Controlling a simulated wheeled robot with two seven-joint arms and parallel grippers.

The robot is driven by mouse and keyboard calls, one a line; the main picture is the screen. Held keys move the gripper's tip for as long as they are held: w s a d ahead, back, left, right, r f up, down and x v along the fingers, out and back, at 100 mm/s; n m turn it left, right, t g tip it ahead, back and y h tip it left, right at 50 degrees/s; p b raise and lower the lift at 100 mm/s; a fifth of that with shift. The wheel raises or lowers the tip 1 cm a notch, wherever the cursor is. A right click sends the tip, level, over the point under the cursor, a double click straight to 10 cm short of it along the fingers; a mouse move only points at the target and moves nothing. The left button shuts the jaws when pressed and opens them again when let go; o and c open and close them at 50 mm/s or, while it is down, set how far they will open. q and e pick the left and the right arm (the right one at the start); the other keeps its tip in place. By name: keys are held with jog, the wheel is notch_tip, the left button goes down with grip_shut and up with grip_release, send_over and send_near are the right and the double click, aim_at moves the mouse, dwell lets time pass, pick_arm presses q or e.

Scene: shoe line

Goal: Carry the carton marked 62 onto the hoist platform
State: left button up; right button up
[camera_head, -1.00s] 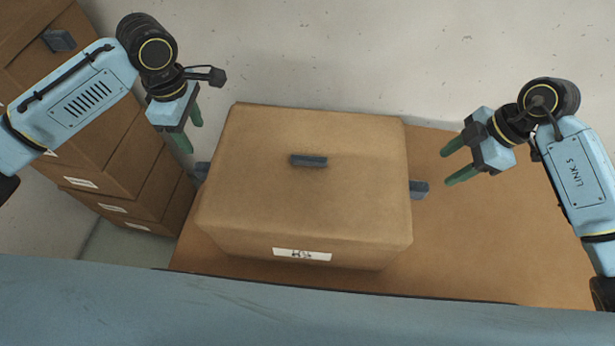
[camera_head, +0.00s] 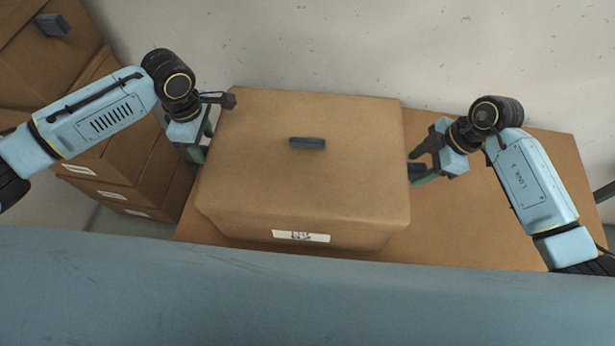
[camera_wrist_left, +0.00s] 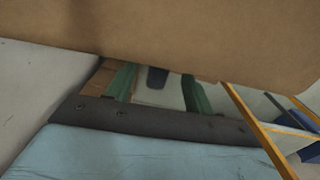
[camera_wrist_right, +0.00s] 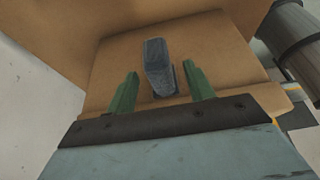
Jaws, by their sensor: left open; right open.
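A large brown carton (camera_head: 260,190) sits on a brown surface (camera_head: 500,230) in the head view. It has a dark handle (camera_head: 307,143) on top and a white label (camera_head: 301,236) too small to read surely. My left gripper (camera_head: 196,150) is open beside the carton's left side; the handle on that side is hidden in the head view. The left wrist view shows the carton wall (camera_wrist_left: 180,40) and a dark block (camera_wrist_left: 157,77) between the green fingers. My right gripper (camera_head: 416,167) is open at the right side, its green fingers either side of a dark side handle (camera_wrist_right: 158,68) in the right wrist view.
Stacked brown cartons (camera_head: 135,165) with white labels stand at the left, close by my left arm. A pale wall (camera_head: 330,45) runs behind. The brown surface right of the carton is clear. Yellow bars (camera_wrist_left: 255,125) show in the left wrist view.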

aim_at(207, 149)
pick_arm(q)
jog(key=shift+f, duration=2.05)
pick_arm(e)
jog(key=shift+x, duration=2)
pick_arm(q)
grip_shut()
pick_arm(e)
grip_shut()
pick_arm(q)
jog(key=shift+r, duration=0.1)
